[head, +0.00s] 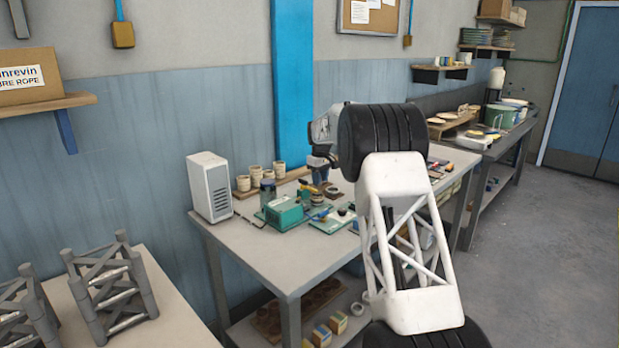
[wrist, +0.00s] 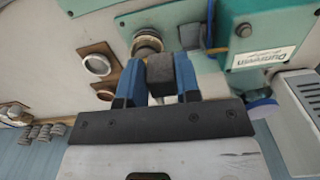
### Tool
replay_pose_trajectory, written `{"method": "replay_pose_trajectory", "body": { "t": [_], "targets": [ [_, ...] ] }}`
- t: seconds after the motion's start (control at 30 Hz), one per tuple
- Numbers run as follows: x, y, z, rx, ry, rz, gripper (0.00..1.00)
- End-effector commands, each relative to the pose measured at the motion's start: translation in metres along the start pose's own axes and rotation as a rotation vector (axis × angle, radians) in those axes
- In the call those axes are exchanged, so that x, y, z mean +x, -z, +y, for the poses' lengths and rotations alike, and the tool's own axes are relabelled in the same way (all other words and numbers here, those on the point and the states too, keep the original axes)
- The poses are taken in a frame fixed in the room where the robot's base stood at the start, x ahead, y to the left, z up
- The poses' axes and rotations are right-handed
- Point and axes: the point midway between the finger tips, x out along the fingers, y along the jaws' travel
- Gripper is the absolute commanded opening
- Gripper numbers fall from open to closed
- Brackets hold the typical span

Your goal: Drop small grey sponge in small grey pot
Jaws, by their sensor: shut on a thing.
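The small dark grey sponge (wrist: 160,70) is held between the blue fingers of my gripper (wrist: 158,82) in the wrist view. In the head view my gripper (head: 319,174) is above the far part of the workbench, and the sponge cannot be made out there. A small round metal vessel (wrist: 97,65) on a brown square is left of the fingers in the wrist view. A round pot-like thing with a brassy rim (wrist: 147,42) is just beyond the sponge, partly hidden by it. I cannot tell for sure which is the small grey pot.
A teal device (head: 284,214) stands on the workbench (head: 262,258) near my gripper; its label shows in the wrist view. A white vented box (head: 210,187) is at the bench's left. Several beige cups (head: 256,175) stand along the wall. The bench's front left is clear.

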Motion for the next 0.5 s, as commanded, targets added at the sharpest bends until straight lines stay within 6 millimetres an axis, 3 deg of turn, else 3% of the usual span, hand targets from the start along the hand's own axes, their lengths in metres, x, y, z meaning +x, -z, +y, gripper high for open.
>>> {"method": "replay_pose_trajectory", "body": {
  "t": [0.5],
  "targets": [
    [0.021, -0.126, 0.122, 0.194, 0.0, 0.0, 0.09]
  ]
}}
